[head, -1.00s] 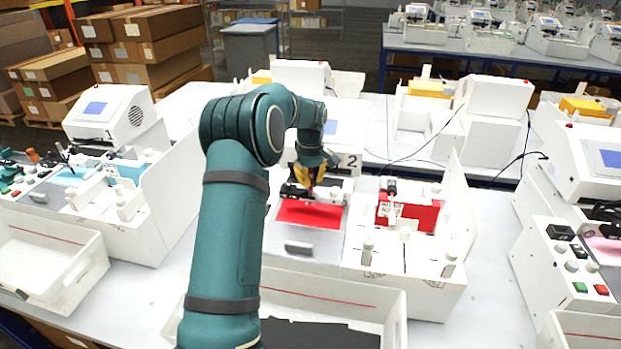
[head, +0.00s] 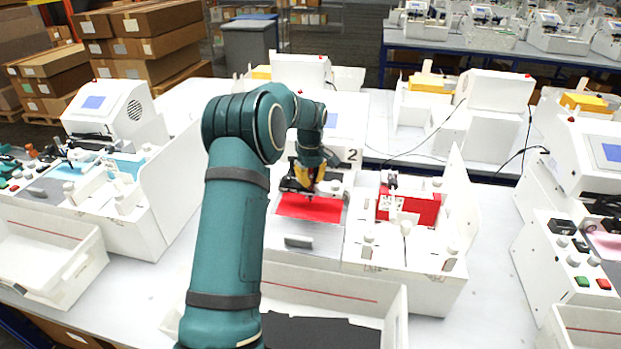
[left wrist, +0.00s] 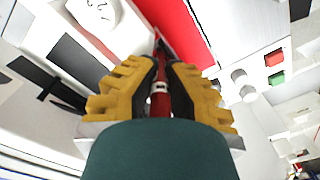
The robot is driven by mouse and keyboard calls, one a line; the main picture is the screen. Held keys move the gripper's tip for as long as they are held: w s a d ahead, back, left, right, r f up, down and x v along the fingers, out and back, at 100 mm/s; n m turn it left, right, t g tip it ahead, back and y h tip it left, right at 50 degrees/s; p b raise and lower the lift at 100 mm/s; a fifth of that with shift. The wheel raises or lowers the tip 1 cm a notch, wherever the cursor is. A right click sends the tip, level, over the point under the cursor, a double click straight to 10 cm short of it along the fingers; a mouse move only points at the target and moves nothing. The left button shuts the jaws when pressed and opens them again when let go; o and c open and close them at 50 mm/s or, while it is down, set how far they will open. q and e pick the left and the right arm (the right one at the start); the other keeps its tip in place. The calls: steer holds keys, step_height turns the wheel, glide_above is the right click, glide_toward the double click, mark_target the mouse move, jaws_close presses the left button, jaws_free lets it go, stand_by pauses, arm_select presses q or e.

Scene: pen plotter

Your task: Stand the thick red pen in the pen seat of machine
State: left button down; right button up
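My left gripper (head: 311,184) reaches down over the machine marked 2 in the head view. In the left wrist view its yellow-padded fingers (left wrist: 160,85) are shut on the thick red pen (left wrist: 158,104), a dark red shaft with a white band. The pen's tip lies close to the machine's red plate (left wrist: 185,28); I cannot tell if they touch. In the head view the red plate (head: 309,208) shows below the gripper. The black carriage (head: 290,184) is beside the gripper, and the pen seat cannot be made out. My right gripper is out of view.
A white bin (head: 330,286) with a dark sheet in it stands in front of the machine. A white unit with a red block (head: 422,209) and several knobs stands to the right. Another machine (head: 110,115) stands at left.

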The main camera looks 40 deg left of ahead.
arm_select(q)
steer(key=shift+f+b, duration=0.3)
steer(key=shift+f, duration=0.3)
steer(key=c, duration=1.1)
jaws_free()
steer(key=shift+o, duration=0.2)
step_height(320, 180, up, 12)
